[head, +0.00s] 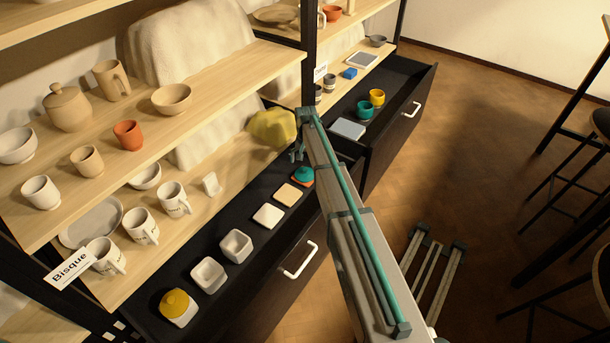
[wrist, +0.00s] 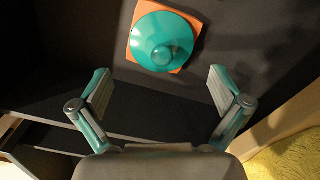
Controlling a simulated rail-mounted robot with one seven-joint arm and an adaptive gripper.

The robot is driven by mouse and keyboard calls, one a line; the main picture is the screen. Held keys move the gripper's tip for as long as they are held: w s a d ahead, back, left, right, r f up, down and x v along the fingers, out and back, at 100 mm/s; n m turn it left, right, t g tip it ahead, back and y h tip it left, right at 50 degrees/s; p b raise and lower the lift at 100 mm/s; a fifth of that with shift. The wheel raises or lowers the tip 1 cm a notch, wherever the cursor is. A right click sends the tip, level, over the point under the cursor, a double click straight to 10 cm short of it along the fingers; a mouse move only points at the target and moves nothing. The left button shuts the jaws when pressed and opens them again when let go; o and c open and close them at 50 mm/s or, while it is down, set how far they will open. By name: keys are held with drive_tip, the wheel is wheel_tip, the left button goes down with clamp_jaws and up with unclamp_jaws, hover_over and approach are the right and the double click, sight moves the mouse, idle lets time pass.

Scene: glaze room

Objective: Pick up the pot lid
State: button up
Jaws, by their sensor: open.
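A teal pot lid (wrist: 160,42) with a round knob lies on an orange tile (wrist: 135,47) at the top of the wrist view. In the head view the teal lid (head: 304,173) sits in the dark open drawer, just below my gripper (head: 297,153). My gripper (wrist: 160,84) is open and empty, its two fingers apart on either side below the lid in the wrist view. It does not touch the lid. A yellow lid-like piece (head: 175,302) sits on a white tile at the drawer's near end.
White square dishes (head: 236,246) and flat tiles (head: 268,216) line the same drawer. A shelf with mugs (head: 140,226) runs along its left. A yellow sponge-like lump (head: 273,128) is close to my gripper. Another open drawer (head: 395,116) holds cups behind.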

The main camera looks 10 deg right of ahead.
sight(305, 169)
drive_tip(key=shift+a+f, duration=0.15)
drive_tip(key=shift+f, duration=2.45)
drive_tip(key=shift+s, duration=0.1)
drive_tip(key=c, duration=1.6)
